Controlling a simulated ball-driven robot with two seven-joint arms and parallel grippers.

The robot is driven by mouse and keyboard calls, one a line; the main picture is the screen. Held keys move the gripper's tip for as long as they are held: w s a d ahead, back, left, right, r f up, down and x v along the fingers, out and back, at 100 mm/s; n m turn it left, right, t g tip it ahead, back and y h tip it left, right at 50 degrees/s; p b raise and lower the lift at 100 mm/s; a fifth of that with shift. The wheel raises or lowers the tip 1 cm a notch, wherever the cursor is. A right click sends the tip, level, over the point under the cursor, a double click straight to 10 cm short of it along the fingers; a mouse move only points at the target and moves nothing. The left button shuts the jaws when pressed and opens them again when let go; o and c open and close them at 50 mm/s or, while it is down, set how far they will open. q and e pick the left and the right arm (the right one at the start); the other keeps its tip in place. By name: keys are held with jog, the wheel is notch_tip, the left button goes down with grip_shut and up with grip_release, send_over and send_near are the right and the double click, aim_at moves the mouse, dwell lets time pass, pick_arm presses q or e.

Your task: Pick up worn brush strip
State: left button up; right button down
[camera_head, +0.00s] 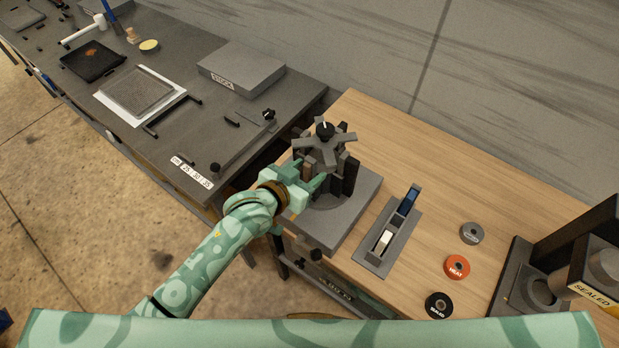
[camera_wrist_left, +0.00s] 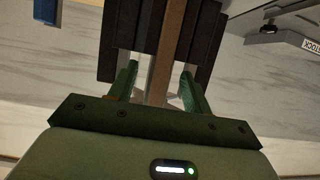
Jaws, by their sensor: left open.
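A dark grey hub (camera_head: 325,140) with several upright strips around it stands on a square grey base (camera_head: 362,210) on the wooden bench. Most strips are dark; one brownish strip, which looks like the worn brush strip (camera_head: 308,164), faces my left gripper (camera_head: 310,173). In the left wrist view the brownish strip (camera_wrist_left: 163,55) runs between the two open green fingers of the left gripper (camera_wrist_left: 160,82), with dark strips on both sides. A gap shows beside each finger, and I cannot tell whether either one touches it. My right gripper is out of view.
A grey holder (camera_head: 372,258) with a blue-and-white piece lies right of the base. Grey, orange (camera_head: 457,267) and black (camera_head: 438,305) discs sit further right, near a dark machine (camera_head: 545,275). A dark table (camera_head: 150,60) with a grey box (camera_head: 241,75) is at left.

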pick_arm(q)
jog(key=shift+s, duration=0.15)
jog(key=shift+c, duration=0.9)
grip_shut()
jog(key=shift+r, duration=0.15)
